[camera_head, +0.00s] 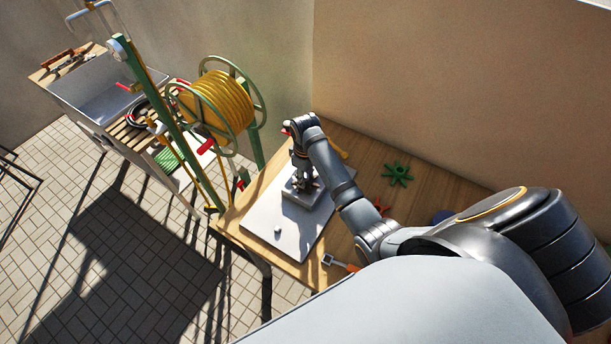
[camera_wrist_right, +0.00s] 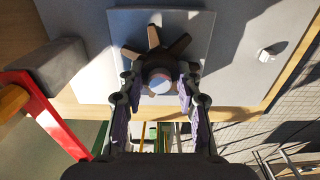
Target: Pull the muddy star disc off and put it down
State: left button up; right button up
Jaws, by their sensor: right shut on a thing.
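The muddy brown star disc (camera_wrist_right: 155,48) shows in the right wrist view with its arms spread over a square grey block (camera_wrist_right: 192,22). A round pale centre with a reddish rim shows at its near side. My right gripper (camera_wrist_right: 160,92) has a finger on each side of the disc's hub and is shut on it. In the head view the right gripper (camera_head: 304,180) points down over the block (camera_head: 302,197), and the disc is mostly hidden by it. I cannot tell whether the disc is still seated or lifted. My left gripper is in neither view.
The block stands on a grey board (camera_head: 290,243) on a wooden table. A small white piece (camera_head: 278,229) lies on the board. A green star (camera_head: 397,173), a red star (camera_head: 381,207) and an orange-handled tool (camera_head: 340,262) lie right of it. A hose reel (camera_head: 217,104) stands left.

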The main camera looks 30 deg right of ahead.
jog(key=o, duration=0.5)
jog(key=shift+f, duration=0.1)
jog(key=c, duration=0.5)
jog(key=shift+c, duration=0.7)
jog(key=shift+r, duration=2.3)
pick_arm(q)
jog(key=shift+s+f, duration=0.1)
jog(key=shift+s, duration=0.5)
pick_arm(e)
jog(key=shift+r, duration=0.8)
jog(key=shift+r, duration=1.5)
